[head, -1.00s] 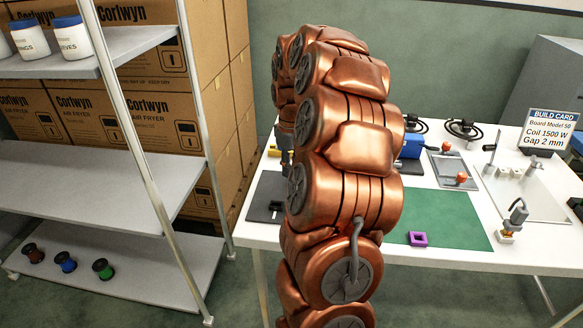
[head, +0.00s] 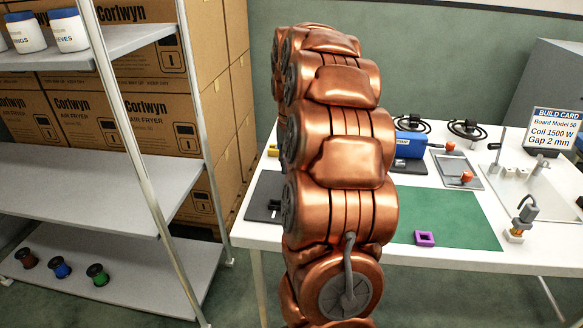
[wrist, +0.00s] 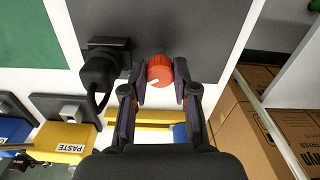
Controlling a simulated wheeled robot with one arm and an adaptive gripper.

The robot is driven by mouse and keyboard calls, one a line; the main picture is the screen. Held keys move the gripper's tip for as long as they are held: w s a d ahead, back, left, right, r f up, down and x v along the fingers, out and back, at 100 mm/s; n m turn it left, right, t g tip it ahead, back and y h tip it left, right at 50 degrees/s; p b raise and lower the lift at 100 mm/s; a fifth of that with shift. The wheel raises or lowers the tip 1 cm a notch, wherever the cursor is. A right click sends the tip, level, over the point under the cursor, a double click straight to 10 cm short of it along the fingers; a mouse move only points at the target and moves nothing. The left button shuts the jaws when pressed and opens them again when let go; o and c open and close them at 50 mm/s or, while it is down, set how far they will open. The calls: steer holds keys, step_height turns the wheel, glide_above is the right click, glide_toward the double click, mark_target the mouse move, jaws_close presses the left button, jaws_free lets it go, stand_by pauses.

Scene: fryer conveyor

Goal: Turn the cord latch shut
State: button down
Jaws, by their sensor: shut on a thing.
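The orange-red knob (wrist: 159,70) of the latch, with a white mark on it, stands on a dark grey board (wrist: 205,30) in the wrist view. My gripper (wrist: 160,82) is shut on the knob, one finger on each side. A black plug-like part with a looped cord (wrist: 98,72) sits just left of the knob, apart from it. In the head view the dark board (head: 264,196) shows at the table's left end; my copper arm hides my gripper and the knob there.
A yellow PASTE block (wrist: 62,143) and a blue block (wrist: 14,130) are near the board. The white table (head: 440,262) bears a green mat (head: 455,225) and a purple square frame (head: 424,239). A metal shelf (head: 120,250) and stacked cartons (head: 120,120) stand left.

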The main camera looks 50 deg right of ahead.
steer(key=m, duration=0.6)
steer(key=shift+b, duration=0.35)
steer(key=shift+m, duration=0.3)
steer(key=c, duration=0.9)
jaws_free()
steer(key=shift+r, duration=6)
